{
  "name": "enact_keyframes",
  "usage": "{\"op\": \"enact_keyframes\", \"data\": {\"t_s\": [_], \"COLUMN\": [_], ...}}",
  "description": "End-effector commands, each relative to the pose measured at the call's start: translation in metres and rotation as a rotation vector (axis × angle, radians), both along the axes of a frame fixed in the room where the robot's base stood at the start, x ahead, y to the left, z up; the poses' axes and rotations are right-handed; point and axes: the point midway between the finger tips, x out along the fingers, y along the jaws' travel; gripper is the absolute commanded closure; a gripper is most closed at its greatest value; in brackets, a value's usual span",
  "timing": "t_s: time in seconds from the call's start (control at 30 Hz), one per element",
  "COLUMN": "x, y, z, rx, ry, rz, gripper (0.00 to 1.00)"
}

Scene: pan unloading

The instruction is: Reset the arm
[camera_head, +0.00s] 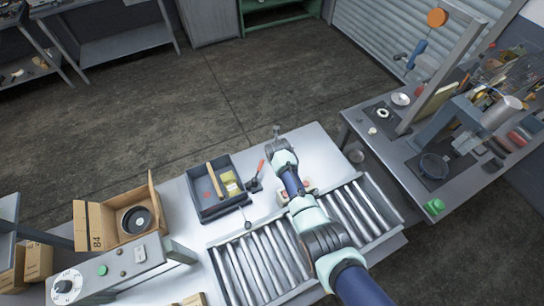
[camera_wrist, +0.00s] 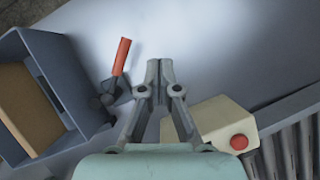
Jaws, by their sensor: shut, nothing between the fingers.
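My gripper (camera_head: 276,131) reaches out over the light table beyond the roller conveyor in the head view. In the wrist view the two fingers of my gripper (camera_wrist: 160,64) come together at the tips, with nothing between them. Bare table surface shows past the tips. A dark round pan-like thing (camera_head: 137,220) lies in the open cardboard box (camera_head: 104,228) at the left, well apart from my gripper.
A dark bin (camera_head: 208,212) stands left of my gripper; its wall also shows in the wrist view (camera_wrist: 52,50). A red-handled clamp (camera_wrist: 120,60) is close left of the fingers. A red-button box (camera_wrist: 212,122) is at the right. The conveyor (camera_head: 262,262) lies nearer.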

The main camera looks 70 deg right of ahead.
Motion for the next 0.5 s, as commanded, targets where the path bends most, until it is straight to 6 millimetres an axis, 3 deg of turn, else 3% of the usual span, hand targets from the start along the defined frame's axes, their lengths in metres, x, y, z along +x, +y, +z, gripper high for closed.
{"op": "enact_keyframes", "data": {"t_s": [0.03,0.1,0.5], "x": [-0.0025,-0.0042,-0.0052], "y": [0.0,-0.0002,-0.0004], "z": [0.0157,0.0195,0.0166], "rx": [0.0,0.0,0.0], "ry": [0.0,0.0,0.0], "rz": [0.001,0.004,0.004], "gripper": [1.0,1.0,1.0]}}
